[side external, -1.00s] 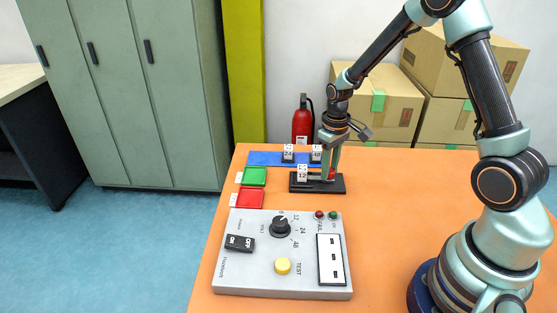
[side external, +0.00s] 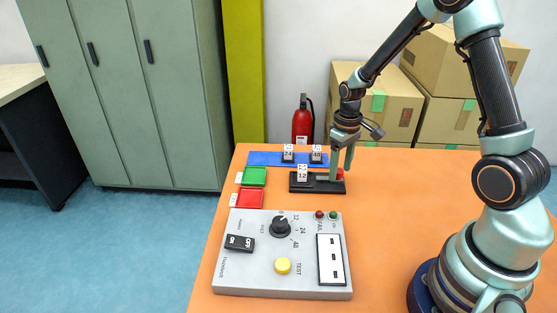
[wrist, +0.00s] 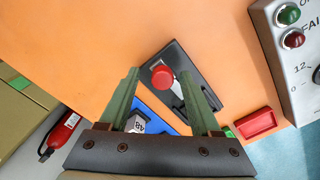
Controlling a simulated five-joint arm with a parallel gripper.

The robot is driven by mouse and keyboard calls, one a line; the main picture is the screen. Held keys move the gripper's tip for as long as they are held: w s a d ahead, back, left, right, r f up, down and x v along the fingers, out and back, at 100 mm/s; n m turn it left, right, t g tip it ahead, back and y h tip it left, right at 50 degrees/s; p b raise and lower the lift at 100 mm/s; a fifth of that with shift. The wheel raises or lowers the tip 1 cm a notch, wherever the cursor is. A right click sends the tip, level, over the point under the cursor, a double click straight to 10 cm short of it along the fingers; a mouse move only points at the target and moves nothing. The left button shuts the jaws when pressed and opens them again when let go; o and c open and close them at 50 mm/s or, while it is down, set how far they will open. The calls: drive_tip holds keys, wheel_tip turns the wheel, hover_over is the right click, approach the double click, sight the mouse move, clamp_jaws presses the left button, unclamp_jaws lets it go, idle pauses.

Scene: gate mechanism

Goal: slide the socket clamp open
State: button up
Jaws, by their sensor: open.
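The socket clamp is a black base (side external: 320,188) with a pale slide bar (side external: 322,178) and a red knob (side external: 340,173) near its right end. A white-topped block (side external: 302,173) stands on the base left of the bar. My gripper (side external: 341,170) is open, with its fingers down around the knob's area. In the wrist view, the red knob (wrist: 162,76) lies between the spread fingertips of my gripper (wrist: 160,72), with gaps on both sides. The right finger hides part of the base and bar there.
A blue strip (side external: 265,158) behind holds two labelled blocks. A green tray (side external: 254,176) and a red tray (side external: 250,198) lie to the left. A grey test box (side external: 255,275) with a dial, switch and yellow button stands in front. The orange table's right side is clear.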

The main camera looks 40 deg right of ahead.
sight(340, 170)
wheel_tip(340, 170, up, 12)
idle(0.4)
drive_tip(key=s+a+r+t, duration=0.5)
drive_tip(key=s+a+r, duration=0.4)
drive_tip(key=a, duration=0.2)
drive_tip(key=shift+s+a+r+t, duration=0.15)
drive_tip(key=shift+a+r+t, duration=0.15)
drive_tip(key=shift+a, duration=0.1)
